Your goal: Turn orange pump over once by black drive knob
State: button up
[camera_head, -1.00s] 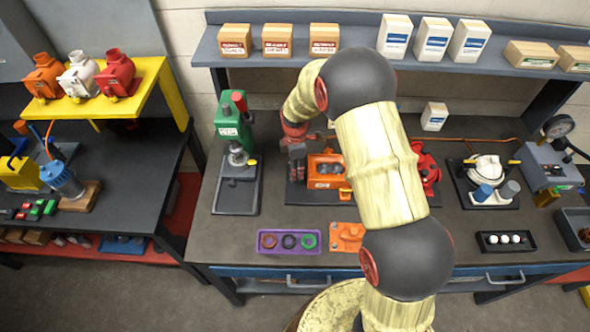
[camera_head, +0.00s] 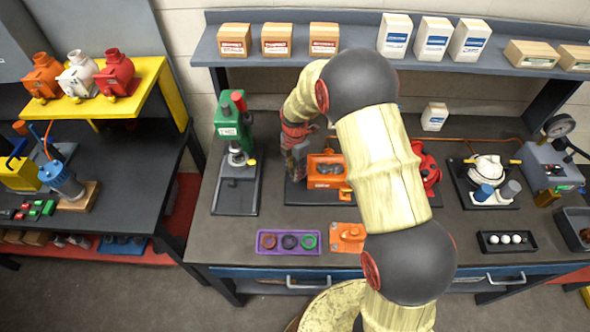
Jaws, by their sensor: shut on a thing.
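The orange pump (camera_head: 325,172) is an open-fronted orange housing on a dark base plate (camera_head: 295,194) in the middle of the bench. My arm hides its right side. My gripper (camera_head: 297,166) is at the pump's left side, low beside the housing, with its fingers closed. The black drive knob is hidden by the fingers; the grip is on that side of the pump, where they close on it. An orange cover plate (camera_head: 348,237) lies flat on the bench in front of the pump.
A green press (camera_head: 230,118) stands close to the left of my gripper. A purple tray (camera_head: 288,251) with three rings lies in front. A red pump (camera_head: 427,172) is right of my arm. A shelf (camera_head: 365,64) with boxes runs behind.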

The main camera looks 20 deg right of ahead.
jog(key=shift+w, duration=0.1)
jog(key=o, duration=0.9)
jog(key=shift+r, duration=0.15)
notch_tip(320, 180, up, 12)
